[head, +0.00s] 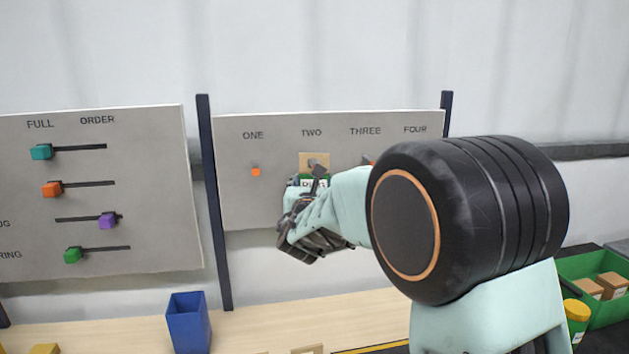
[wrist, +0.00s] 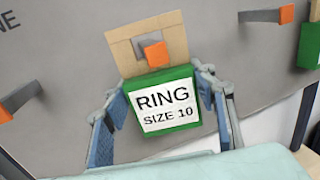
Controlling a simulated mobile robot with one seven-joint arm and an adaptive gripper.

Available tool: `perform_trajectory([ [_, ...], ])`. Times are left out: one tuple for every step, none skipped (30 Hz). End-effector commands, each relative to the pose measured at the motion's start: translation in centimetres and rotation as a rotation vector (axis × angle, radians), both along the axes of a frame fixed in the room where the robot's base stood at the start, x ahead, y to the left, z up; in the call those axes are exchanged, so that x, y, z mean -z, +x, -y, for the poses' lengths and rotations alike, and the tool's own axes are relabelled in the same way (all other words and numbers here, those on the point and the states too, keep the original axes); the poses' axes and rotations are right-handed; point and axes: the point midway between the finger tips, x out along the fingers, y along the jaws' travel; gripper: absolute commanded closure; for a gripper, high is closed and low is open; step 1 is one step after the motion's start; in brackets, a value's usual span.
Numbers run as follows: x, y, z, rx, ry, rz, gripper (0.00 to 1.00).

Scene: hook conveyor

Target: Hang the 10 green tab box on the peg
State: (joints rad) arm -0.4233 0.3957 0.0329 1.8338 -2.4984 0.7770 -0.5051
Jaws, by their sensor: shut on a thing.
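The green tab box (wrist: 163,100), labelled RING SIZE 10, is in the middle of the wrist view, slightly tilted. Its tan tab (wrist: 119,49) with a square window rises above it. An orange-tipped peg (wrist: 155,54) shows at the window and seems to poke through it; how deep it sits is hard to tell. My gripper (wrist: 165,112) is shut on the box, one finger on each side. In the head view the tan tab (head: 314,158) is just below the word TWO, and my gripper (head: 306,186) hides most of the box.
Orange-tipped pegs stand at left (wrist: 25,96) and right (wrist: 287,12) in the wrist view. Another green box (wrist: 311,45) is at its right edge. A blue bin (head: 188,322) stands below the pegboard (head: 240,200). A green crate (head: 598,312) holds brown boxes at right.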

Motion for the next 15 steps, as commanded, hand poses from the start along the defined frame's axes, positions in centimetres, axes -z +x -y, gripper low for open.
perform_trajectory([
  [0.44, 0.16, 0.14, 0.001, -0.003, -0.007, 0.73],
  [0.45, 0.16, 0.15, 0.002, -0.003, -0.007, 0.73],
  [0.46, 0.17, 0.16, 0.002, -0.003, -0.008, 0.72],
  [0.47, 0.17, 0.16, 0.002, -0.003, -0.008, 0.72],
  [0.48, 0.17, 0.17, 0.002, -0.003, -0.008, 0.72],
  [0.50, 0.17, 0.18, 0.002, -0.003, -0.008, 0.72],
  [0.51, 0.17, 0.19, 0.002, -0.003, -0.008, 0.46],
  [0.51, 0.17, 0.20, 0.002, -0.003, -0.008, 0.43],
  [0.52, 0.17, 0.21, 0.003, -0.004, -0.008, 0.38],
  [0.54, 0.16, 0.22, 0.003, -0.004, -0.009, 0.35],
  [0.53, 0.16, 0.22, 0.003, -0.003, -0.009, 0.31],
  [0.51, 0.15, 0.21, 0.003, -0.003, -0.008, 0.27],
  [0.48, 0.14, 0.21, 0.003, -0.003, -0.008, 0.27],
  [0.46, 0.13, 0.19, 0.003, -0.003, -0.007, 0.27],
  [0.41, 0.11, 0.18, 0.002, -0.003, -0.007, 0.27],
])
